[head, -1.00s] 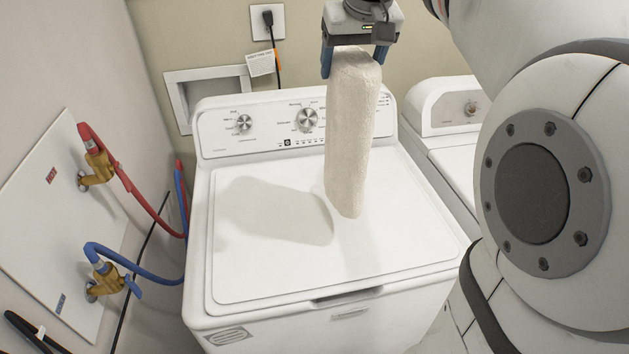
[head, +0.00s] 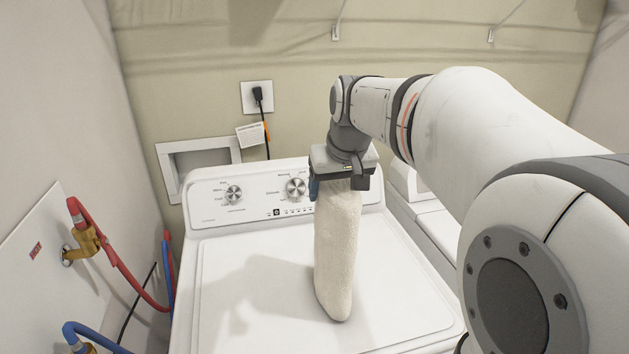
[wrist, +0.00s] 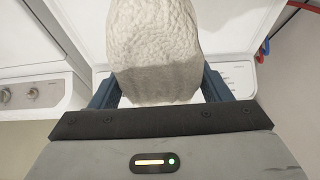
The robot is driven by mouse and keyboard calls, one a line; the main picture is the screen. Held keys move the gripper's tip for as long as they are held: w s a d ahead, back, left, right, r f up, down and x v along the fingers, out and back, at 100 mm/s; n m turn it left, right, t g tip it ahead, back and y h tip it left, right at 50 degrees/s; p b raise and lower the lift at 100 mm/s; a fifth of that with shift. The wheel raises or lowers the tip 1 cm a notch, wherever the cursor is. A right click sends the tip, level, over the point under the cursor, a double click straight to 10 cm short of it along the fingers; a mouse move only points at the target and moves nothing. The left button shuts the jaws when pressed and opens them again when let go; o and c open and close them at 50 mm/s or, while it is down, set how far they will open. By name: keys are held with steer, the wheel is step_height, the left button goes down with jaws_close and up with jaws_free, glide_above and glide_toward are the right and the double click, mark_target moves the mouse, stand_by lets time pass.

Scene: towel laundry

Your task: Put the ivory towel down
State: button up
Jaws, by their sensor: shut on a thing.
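The ivory towel (head: 337,250) is a long rolled shape hanging upright from my gripper (head: 338,185) over the washer lid in the head view. My gripper is shut on the towel's upper end and points down. The towel's lower end is over the middle of the lid; I cannot tell whether it touches the lid. In the wrist view the towel (wrist: 155,50) sits between the two blue fingers of my gripper (wrist: 158,90). The white washer (head: 250,290) has a flat closed lid with a shadow on it.
The washer's control panel (head: 255,193) with knobs rises behind the lid. A second white machine (head: 425,220) stands to the right. Red (head: 125,265) and blue (head: 95,335) hoses run along the left wall. The lid's left half is clear.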

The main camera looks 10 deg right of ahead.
steer(key=o, duration=1.7)
steer(key=shift+f, duration=0.1)
steer(key=shift+c, duration=0.2)
steer(key=v, duration=1.2)
steer(key=shift+w, duration=0.1)
steer(key=shift+s+f, duration=0.2)
steer(key=shift+s, duration=0.05)
steer(key=s+a+f, duration=0.2)
steer(key=s+f, duration=0.5)
steer(key=f, duration=0.4)
steer(key=s+a+f+g, duration=0.1)
steer(key=s+f, duration=0.7)
steer(key=f, duration=0.4)
steer(key=shift+a+g, duration=0.3)
steer(key=shift+a, duration=0.05)
